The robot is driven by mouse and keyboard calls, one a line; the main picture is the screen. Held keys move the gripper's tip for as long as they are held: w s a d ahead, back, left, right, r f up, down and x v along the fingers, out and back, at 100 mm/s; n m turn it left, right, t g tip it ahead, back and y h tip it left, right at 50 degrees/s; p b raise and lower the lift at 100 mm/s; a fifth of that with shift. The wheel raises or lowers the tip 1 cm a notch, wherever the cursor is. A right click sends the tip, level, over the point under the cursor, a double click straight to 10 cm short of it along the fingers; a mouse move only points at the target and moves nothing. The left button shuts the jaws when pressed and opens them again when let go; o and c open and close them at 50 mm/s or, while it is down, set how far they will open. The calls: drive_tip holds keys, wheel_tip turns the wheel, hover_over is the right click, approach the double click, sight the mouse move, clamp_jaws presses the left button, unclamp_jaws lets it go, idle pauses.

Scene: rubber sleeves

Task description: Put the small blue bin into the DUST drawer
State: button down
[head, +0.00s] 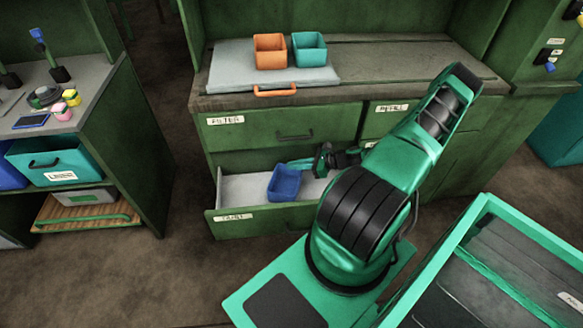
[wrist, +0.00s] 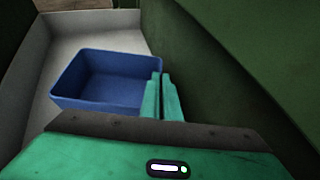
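The small blue bin (head: 285,183) is inside the open lower-left drawer (head: 250,222), near its middle. The drawer's label (head: 236,217) is too blurred to read for certain. In the wrist view the bin (wrist: 100,85) is upright and empty, with pale drawer floor around it. My gripper (head: 299,163) reaches into the drawer from the right. In the wrist view its green fingers (wrist: 161,82) are close together at the bin's right wall, which seems pinched between them. I cannot tell whether the bin's bottom touches the drawer floor.
The FILTER drawer (head: 280,128) above is shut, and so is the REFILL drawer (head: 385,115). An orange bin (head: 270,51) and a teal bin (head: 309,49) stand on a grey mat (head: 230,68) on the counter. A side shelf (head: 120,140) stands at the left.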

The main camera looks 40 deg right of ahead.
drive_tip(key=c, duration=2)
unclamp_jaws()
drive_tip(key=shift+f, duration=0.1)
